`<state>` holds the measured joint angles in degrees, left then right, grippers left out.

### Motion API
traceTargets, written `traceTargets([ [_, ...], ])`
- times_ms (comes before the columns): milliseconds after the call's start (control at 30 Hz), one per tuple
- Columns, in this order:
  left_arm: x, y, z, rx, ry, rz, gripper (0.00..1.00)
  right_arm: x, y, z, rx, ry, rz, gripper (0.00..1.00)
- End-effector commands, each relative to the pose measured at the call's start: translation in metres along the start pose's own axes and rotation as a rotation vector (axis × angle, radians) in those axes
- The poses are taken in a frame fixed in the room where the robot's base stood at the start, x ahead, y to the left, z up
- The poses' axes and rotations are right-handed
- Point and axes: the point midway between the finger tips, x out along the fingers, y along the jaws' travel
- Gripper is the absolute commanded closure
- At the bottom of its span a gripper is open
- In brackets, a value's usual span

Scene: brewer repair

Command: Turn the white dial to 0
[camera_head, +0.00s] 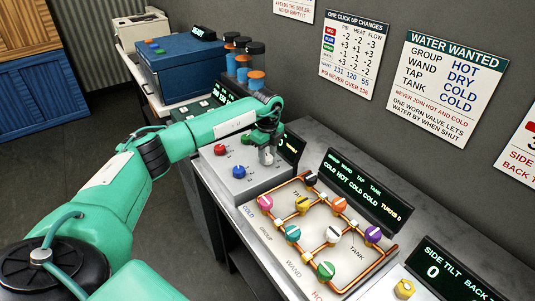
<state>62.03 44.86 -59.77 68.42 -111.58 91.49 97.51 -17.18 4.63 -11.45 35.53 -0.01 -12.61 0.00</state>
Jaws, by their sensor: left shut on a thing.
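A grey control box (245,183) stands on the metal counter, with a red dial (220,150), a blue dial (239,171) and a green dial (246,139) on its top. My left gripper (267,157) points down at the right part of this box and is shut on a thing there. That thing appears to be the white dial; the fingers hide most of it, and its pointer cannot be read. The small dark display (291,148) behind the box is partly covered by my gripper, so its figures are not clear. My right gripper is out of view.
A pipe panel (315,222) with several coloured knobs lies right of the box, with a lit display (362,190) behind it. A yellow knob (404,288) is at lower right. A blue case (190,70) and several jars stand farther back. Wall signs (355,54) hang above.

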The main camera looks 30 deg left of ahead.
Motion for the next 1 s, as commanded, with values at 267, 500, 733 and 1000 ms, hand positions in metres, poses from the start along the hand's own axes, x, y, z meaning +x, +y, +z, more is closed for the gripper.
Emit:
traceTargets([
  [267, -0.003, -0.001, 0.002, -0.007, -0.001, -0.006, 0.87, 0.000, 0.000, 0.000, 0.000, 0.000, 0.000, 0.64],
  [500, -0.002, -0.001, 0.001, -0.006, -0.001, -0.004, 0.43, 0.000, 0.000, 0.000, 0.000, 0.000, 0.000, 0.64],
  [733, -0.001, -0.001, 0.001, -0.004, 0.000, -0.002, 0.43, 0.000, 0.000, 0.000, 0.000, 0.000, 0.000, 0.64],
  [1000, -0.027, -0.001, 0.001, -0.002, 0.000, -0.005, 0.43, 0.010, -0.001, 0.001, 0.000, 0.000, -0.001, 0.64],
])
